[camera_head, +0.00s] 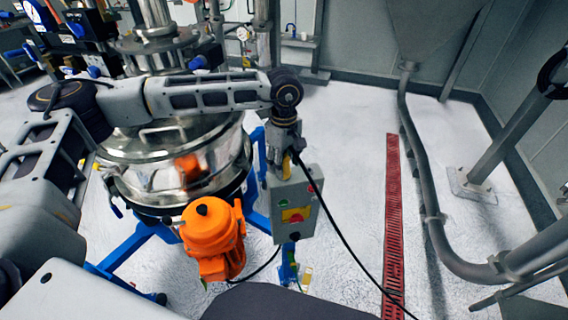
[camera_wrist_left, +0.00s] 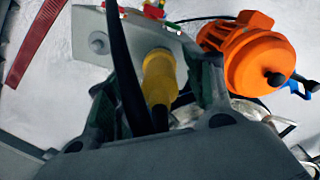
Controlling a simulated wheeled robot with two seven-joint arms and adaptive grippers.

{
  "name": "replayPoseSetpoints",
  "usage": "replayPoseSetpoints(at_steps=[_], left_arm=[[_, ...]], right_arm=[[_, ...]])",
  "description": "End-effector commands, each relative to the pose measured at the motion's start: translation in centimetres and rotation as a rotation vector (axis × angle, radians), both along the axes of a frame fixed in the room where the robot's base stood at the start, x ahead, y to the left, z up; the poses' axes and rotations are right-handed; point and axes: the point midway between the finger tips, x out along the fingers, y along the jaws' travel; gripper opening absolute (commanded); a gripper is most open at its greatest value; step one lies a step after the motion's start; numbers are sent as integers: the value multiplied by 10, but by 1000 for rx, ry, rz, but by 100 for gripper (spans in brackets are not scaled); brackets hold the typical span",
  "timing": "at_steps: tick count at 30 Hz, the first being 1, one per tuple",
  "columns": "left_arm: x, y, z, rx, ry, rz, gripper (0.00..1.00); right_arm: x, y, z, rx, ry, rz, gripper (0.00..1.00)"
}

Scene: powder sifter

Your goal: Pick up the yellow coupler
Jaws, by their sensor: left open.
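The yellow coupler (camera_wrist_left: 160,78) shows in the left wrist view as a short yellow cylinder against the side of the grey control box (camera_wrist_left: 135,32). In the head view only a small yellow bit of the coupler (camera_head: 286,164) shows below my left gripper (camera_head: 291,150). My left gripper is open and points down at the box. In the left wrist view its fingers (camera_wrist_left: 165,92) stand on either side of the coupler; I cannot tell whether they touch it. A black cable passes close in front of the left finger. My right gripper is not in view.
The orange motor (camera_head: 212,238) and the steel sifter drum (camera_head: 170,160) on a blue frame stand left of the control box (camera_head: 292,205). A black cable (camera_head: 345,243) hangs to the floor. A red floor grate (camera_head: 393,220) and grey pipe (camera_head: 425,190) lie right; floor between is clear.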

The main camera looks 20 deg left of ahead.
Motion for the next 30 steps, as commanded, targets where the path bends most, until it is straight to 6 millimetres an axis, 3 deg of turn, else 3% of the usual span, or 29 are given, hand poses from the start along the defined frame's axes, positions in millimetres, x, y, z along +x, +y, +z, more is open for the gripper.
replayPoseSetpoints(at_steps=[4, 10, 22, 30], left_arm=[[0, 0, 0, 0, 0, 0, 53], [0, 0, 0, 0, -1, 0, 53], [0, 0, 0, 0, -1, 0, 3], [0, 0, 1, 0, -1, 0, 1]], right_arm=[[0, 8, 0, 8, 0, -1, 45], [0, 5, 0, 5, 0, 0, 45], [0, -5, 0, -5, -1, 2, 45], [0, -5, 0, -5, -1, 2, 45]])
